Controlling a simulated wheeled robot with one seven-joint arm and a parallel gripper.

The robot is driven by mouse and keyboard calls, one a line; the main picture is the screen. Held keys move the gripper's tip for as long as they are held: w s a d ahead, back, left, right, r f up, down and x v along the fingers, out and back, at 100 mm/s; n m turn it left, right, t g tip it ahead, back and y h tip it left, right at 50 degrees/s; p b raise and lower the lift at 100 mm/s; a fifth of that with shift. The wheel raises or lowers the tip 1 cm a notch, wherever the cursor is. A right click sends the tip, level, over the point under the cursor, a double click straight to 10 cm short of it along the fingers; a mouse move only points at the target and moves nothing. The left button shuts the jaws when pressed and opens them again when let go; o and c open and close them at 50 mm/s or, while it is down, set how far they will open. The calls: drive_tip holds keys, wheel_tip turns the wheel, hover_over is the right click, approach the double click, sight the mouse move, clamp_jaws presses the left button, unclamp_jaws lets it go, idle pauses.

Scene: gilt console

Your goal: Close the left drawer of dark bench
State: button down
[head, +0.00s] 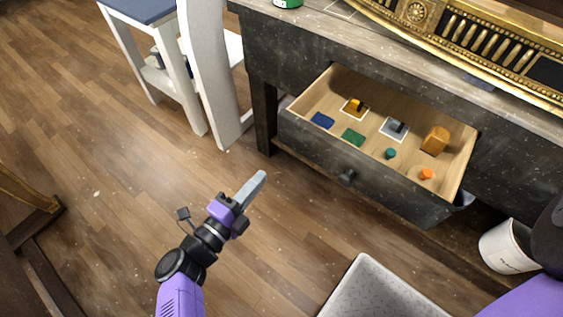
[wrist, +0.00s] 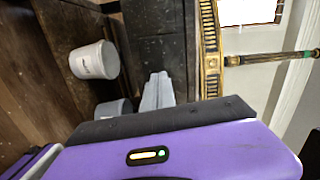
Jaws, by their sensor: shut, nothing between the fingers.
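The dark bench (head: 265,60) stands at the upper right in the head view. Its left drawer (head: 310,143) is pulled well out, with a round dark knob (head: 347,176) on its front. Inside lie several small things, including a blue piece, a green piece, a teal piece and orange pieces. My gripper (head: 258,180) is shut and empty, in front of and to the left of the drawer front, apart from it. In the wrist view my shut fingers (wrist: 157,90) show in front of dark wooden panels; I cannot tell which part of the bench these are.
A white bin (head: 507,247) stands under the bench at the right; a white bin (wrist: 94,60) also shows in the wrist view. A light grey box (head: 375,290) is on the floor at the bottom. White furniture (head: 190,70) stands left of the bench.

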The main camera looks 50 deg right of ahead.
drive_tip(key=s+a+m, duration=0.1)
drive_tip(key=s+m, duration=0.1)
drive_tip(key=p, duration=0.2)
approach(302, 141)
drive_tip(key=shift+g, duration=0.4)
drive_tip(key=d, duration=0.4)
drive_tip(key=w+d, duration=0.1)
drive_tip(key=d, duration=0.1)
drive_tip(key=shift+d+f, duration=0.3)
drive_tip(key=shift+d, duration=0.05)
drive_tip(key=shift+d, duration=0.1)
